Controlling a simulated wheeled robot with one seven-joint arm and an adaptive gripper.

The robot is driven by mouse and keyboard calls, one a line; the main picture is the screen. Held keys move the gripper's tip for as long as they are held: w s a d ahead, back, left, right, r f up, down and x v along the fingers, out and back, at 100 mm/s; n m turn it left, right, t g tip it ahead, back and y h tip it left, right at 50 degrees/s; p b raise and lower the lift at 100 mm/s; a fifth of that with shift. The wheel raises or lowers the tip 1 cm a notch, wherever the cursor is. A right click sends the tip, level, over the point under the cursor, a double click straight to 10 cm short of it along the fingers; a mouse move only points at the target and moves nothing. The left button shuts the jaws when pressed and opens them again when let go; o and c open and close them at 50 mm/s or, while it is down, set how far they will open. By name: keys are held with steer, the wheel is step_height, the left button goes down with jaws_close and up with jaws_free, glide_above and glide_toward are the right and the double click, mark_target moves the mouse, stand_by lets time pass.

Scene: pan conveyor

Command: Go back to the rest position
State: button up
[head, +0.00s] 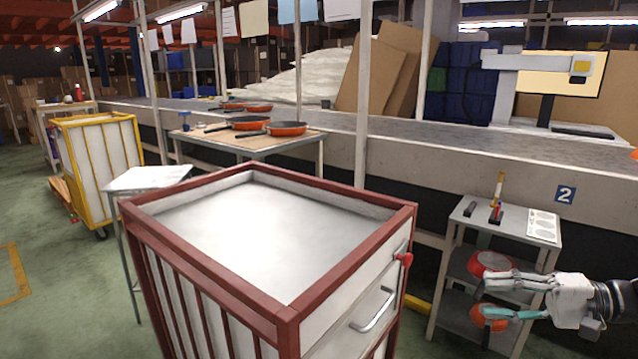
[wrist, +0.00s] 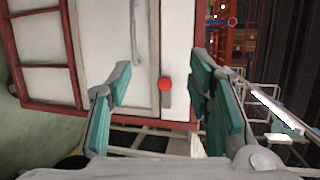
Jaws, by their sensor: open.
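My gripper (head: 500,297) is at the lower right of the head view, in front of the small grey shelf cart (head: 540,215). Its fingers are apart and nothing is between them. In the wrist view, the two teal-padded fingers of my gripper (wrist: 158,95) stand wide apart. Between them show the white side and the red knob (wrist: 165,84) of the red-framed cart (head: 350,193), a little way off.
The red-framed cart fills the middle foreground, its white top bare. Red pans (head: 490,263) lie on the shelf cart's lower shelves, close to my gripper. More orange pans (head: 287,128) rest on a wooden table (head: 215,135) by the conveyor (head: 420,130). Green floor is free at left.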

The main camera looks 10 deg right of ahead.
steer(key=s+a+r+n+g+h, duration=0.1)
steer(key=s+a+r+g, duration=0.15)
steer(key=a, duration=0.45)
steer(key=s+a+r+n+g+h, duration=0.1)
steer(key=a+r+n+g+h, duration=0.1)
steer(key=a+g, duration=0.35)
steer(key=s+a+r+n+g+h, duration=0.1)
steer(key=s+a+r+g, duration=0.1)
steer(key=a, duration=0.6)
steer(key=s+a+r+n+t+h, duration=0.15)
steer(key=s+h, duration=0.25)
steer(key=s, duration=0.4)
steer(key=s+a+n+g+h, duration=0.1)
steer(key=s+a+n+h, duration=0.15)
steer(key=s+h, duration=0.45)
step_height(320, 180, up, 33)
steer(key=s+t+y+p, duration=0.1)
steer(key=t+p, duration=0.3)
steer(key=p, duration=2.8)
steer(key=shift+s+a+r+y, duration=0.2)
steer(key=shift+s+y, duration=0.1)
steer(key=shift+y, duration=0.4)
steer(key=shift+t, duration=0.25)
